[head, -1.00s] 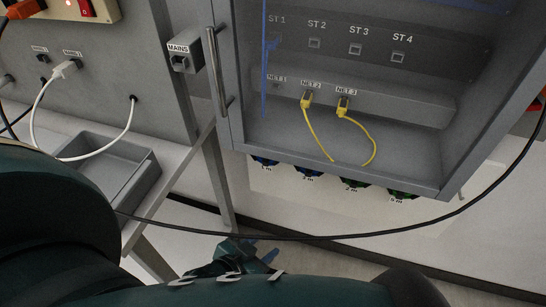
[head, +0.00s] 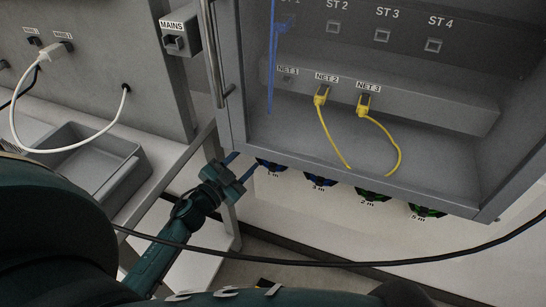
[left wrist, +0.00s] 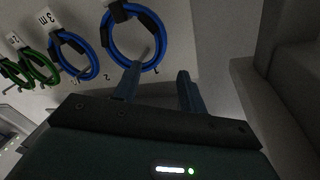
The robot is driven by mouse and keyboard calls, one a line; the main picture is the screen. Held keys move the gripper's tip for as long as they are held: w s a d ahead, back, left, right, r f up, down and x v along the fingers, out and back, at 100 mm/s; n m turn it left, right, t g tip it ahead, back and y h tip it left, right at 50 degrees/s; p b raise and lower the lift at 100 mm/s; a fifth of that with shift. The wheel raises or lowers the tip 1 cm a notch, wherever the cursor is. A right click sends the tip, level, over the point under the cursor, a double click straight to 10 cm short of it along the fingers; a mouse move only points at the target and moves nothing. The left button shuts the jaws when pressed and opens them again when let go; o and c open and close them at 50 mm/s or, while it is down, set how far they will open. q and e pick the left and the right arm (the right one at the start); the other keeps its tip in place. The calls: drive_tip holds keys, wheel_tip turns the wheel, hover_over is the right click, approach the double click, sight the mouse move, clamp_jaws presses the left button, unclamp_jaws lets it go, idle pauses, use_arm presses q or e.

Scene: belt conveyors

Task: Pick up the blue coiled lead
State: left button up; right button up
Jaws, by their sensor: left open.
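Two blue coiled leads hang under the cabinet's front edge. The one labelled 1 m (head: 262,161) is leftmost in the head view, and the one labelled 3 m (head: 313,177) is to its right. My left gripper (head: 241,164) is open and empty just left of the 1 m coil. In the left wrist view, the nearest blue coil (left wrist: 169,42) hangs just beyond my open fingers (left wrist: 159,68), with the left finger overlapping its lower part. I cannot tell whether they touch. The labelled 3 m coil (left wrist: 63,38) is farther left. My right gripper is not in view.
Green coils labelled 2 m (head: 368,194) and 5 m (head: 425,209) hang farther right. A black cable (head: 400,262) crosses in front. A grey tray (head: 125,170) stands on the bench at left.

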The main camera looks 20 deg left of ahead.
use_arm(q)
drive_tip(key=w, duration=0.2)
drive_tip(key=w+d, duration=0.1)
drive_tip(key=w, duration=0.2)
drive_tip(key=shift+w+f, duration=0.15)
drive_tip(key=shift+w, duration=0.15)
drive_tip(key=shift+c, duration=0.2)
clamp_jaws()
